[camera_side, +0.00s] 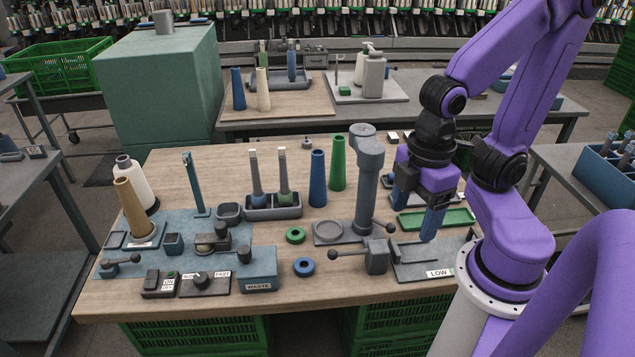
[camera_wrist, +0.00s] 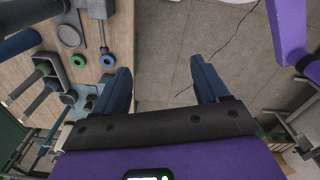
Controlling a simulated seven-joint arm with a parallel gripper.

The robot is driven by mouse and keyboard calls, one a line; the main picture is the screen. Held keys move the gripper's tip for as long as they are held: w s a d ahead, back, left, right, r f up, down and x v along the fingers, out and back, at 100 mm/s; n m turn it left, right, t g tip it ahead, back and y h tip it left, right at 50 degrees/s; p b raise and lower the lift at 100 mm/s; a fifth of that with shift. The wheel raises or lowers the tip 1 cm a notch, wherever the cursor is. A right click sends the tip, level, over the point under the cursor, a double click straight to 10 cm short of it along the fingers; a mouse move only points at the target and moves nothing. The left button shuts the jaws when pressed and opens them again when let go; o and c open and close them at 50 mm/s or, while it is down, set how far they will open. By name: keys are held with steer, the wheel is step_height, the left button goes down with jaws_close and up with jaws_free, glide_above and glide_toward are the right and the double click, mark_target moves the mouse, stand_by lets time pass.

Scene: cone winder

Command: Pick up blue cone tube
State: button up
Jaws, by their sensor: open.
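The blue cone tube (camera_side: 317,178) stands upright on the wooden table in the side view, just left of a green cone tube (camera_side: 337,163). My gripper (camera_side: 416,212) is well to its right, beyond the grey post stand, above the right end of the table. The gripper has blue fingers, which are apart with nothing between them. In the wrist view the open fingers (camera_wrist: 160,68) point past the table edge toward bare floor. Dark tubes show at the upper left of the wrist view, but I cannot tell for sure which is the blue cone tube.
The grey post stand (camera_side: 368,185) with a side lever rises between my gripper and the cones. A grey holder (camera_side: 272,207) with two upright tools is left of the blue cone. Green (camera_side: 295,235) and blue (camera_side: 304,266) rings lie in front. More cones stand on the back table.

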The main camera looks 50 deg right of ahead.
steer(key=w+d+r+n, duration=0.1)
steer(key=w+r+n, duration=0.15)
steer(key=w, duration=2.15)
steer(key=n, duration=0.1)
glide_above(317, 152)
step_height(317, 152, down, 3)
steer(key=f, duration=1.1)
steer(key=shift+s+a+f, duration=0.15)
steer(key=shift+s+f, duration=0.05)
steer(key=shift+s, duration=0.05)
steer(key=shift+w+f, duration=0.15)
steer(key=shift+f, duration=2.75)
steer(key=c, duration=1.1)
